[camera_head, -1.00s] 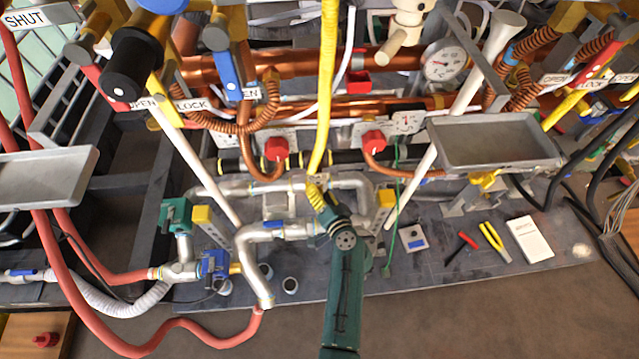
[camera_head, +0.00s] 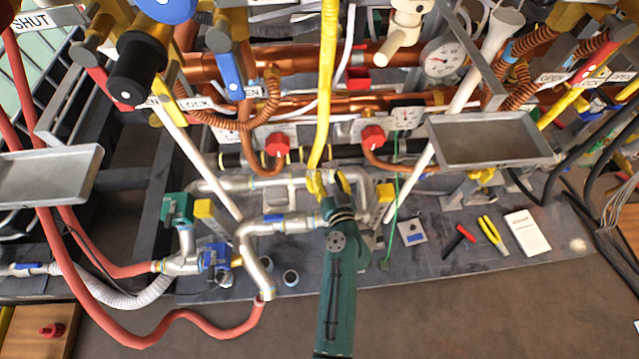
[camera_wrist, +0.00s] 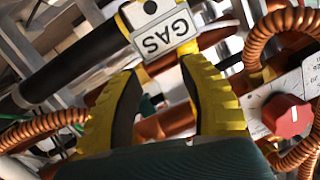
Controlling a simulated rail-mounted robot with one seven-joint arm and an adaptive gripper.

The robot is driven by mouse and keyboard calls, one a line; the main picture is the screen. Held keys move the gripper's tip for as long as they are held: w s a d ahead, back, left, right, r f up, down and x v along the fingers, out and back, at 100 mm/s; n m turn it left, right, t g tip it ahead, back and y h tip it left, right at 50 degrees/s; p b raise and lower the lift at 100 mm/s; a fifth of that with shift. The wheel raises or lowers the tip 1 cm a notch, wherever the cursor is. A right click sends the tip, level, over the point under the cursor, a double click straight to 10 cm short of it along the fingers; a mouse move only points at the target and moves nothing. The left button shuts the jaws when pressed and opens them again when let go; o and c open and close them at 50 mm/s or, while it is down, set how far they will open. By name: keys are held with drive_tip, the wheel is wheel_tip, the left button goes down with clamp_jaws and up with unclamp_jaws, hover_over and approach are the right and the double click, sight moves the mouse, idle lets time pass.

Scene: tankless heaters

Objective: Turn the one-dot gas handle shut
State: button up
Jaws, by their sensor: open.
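In the wrist view, a white plate reading GAS (camera_wrist: 165,36), with a single dark dot beside the lettering, sits on a yellow piece at the end of a black bar (camera_wrist: 75,62). I take this to be the one-dot gas handle. My gripper (camera_wrist: 160,72) has its two yellow fingers spread, with the plate just beyond their tips and nothing clearly held between them. In the head view, my gripper (camera_head: 328,182) is by the lower end of the yellow pipe (camera_head: 326,90), above the grey pipes. I cannot make out the GAS plate there.
A red knob (camera_wrist: 286,115) on a white panel is right of the fingers. It also shows in the head view (camera_head: 373,136). Copper pipes (camera_head: 300,70) and coiled hoses crowd around. A grey tray (camera_head: 490,152) is to the right.

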drive_tip(key=s+f+n+g+h+p, duration=0.1)
drive_tip(key=s+g+h+p, duration=0.1)
drive_tip(key=s+p, duration=1.3)
drive_tip(key=b+x, duration=0.3)
drive_tip(key=x, duration=0.2)
drive_tip(key=b+x, duration=0.4)
drive_tip(key=x, duration=0.1)
drive_tip(key=f+b+x, duration=0.1)
drive_tip(key=b+x, duration=0.3)
drive_tip(key=x, duration=0.2)
drive_tip(key=shift+s+a+f, duration=0.1)
drive_tip(key=shift+s+a, duration=0.2)
drive_tip(key=shift+w+b, duration=0.3)
drive_tip(key=shift+w+a, duration=0.1)
clamp_jaws()
